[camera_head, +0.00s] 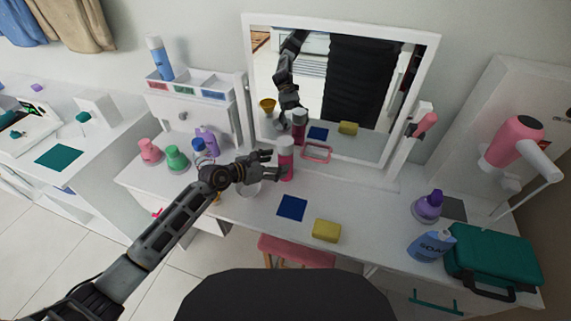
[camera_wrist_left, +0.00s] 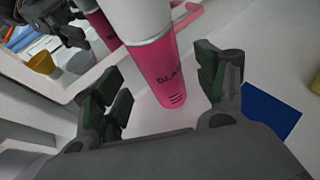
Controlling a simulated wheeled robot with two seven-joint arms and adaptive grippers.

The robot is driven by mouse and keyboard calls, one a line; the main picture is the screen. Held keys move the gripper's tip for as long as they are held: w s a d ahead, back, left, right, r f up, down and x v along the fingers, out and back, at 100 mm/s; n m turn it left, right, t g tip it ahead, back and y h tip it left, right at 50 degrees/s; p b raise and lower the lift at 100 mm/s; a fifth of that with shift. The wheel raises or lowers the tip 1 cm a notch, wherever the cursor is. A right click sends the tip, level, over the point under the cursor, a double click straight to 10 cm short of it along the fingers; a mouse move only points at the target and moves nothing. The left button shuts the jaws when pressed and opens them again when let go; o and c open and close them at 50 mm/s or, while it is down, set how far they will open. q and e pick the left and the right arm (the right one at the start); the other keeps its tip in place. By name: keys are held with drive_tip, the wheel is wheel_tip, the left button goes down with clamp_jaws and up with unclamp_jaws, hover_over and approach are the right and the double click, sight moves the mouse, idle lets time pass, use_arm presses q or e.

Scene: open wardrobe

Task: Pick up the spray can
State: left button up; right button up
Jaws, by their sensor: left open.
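A pink can with a white band and grey cap (camera_head: 286,160) stands upright on the white dressing table, in front of the mirror. It also shows large in the left wrist view (camera_wrist_left: 168,75), its pink lower part between my finger pads, with gaps at both sides; its top is cut off. My left gripper (camera_head: 273,163) is open, its fingers close to the can at its left side; it also shows in the left wrist view (camera_wrist_left: 163,92). A blue and white can (camera_head: 160,58) stands on the drawer unit at the back left. My right gripper is not in view.
Pink, green and purple bottles (camera_head: 174,157) stand left of my gripper. A white bowl (camera_head: 250,188) is beside it. A blue cloth (camera_head: 292,208) and yellow sponge (camera_head: 326,230) lie in front. The mirror (camera_head: 350,95) stands behind; a teal case (camera_head: 492,255) is at right.

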sight(280, 163)
use_arm(q)
drive_tip(key=shift+d, duration=0.1)
idle(0.3)
drive_tip(key=shift+f+x, duration=0.25)
drive_tip(key=shift+x, duration=2.25)
drive_tip(key=c, duration=1.3)
drive_tip(key=shift+r, duration=0.2)
wheel_tip(280, 163, up, 18)
drive_tip(key=shift+f+p, duration=0.15)
drive_tip(key=shift+p, duration=0.25)
